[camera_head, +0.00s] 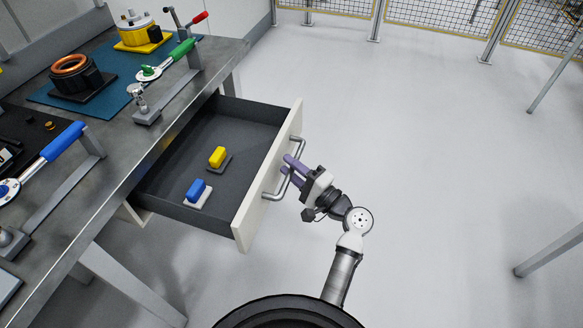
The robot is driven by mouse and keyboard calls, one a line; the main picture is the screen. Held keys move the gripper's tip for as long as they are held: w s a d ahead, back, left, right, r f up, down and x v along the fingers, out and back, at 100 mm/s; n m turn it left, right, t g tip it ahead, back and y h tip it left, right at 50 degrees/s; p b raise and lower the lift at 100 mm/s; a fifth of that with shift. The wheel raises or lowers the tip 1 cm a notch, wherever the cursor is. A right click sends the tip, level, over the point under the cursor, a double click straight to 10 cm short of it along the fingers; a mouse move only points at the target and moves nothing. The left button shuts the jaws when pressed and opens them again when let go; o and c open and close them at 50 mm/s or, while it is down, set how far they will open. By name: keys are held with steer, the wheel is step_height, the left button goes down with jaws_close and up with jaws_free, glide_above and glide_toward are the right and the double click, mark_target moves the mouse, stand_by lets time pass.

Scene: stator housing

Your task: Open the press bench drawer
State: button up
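The press bench drawer (169,190) stands pulled out from under the bench top, with its dark interior in view. Its pale front (247,215) carries a grey bar handle (268,196) that stands out to the right. My gripper (291,164) is at the upper part of the handle, with its purple fingers reaching toward the drawer front. The fingers overlap the handle in the picture. Whether they are closed on the bar or only around it cannot be told from this angle. Inside the drawer lie a yellow block (218,155) and a blue block (196,189), each on a small plate.
A mesh fence (420,14) runs along the back. The floor (430,170) right of the drawer is clear.

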steer(key=b+v, duration=0.2)
steer(key=v, duration=1.1)
steer(key=shift+s+d, duration=0.25)
steer(key=shift+d, duration=0.05)
steer(key=shift+s+d+f, duration=0.1)
stand_by(0.4)
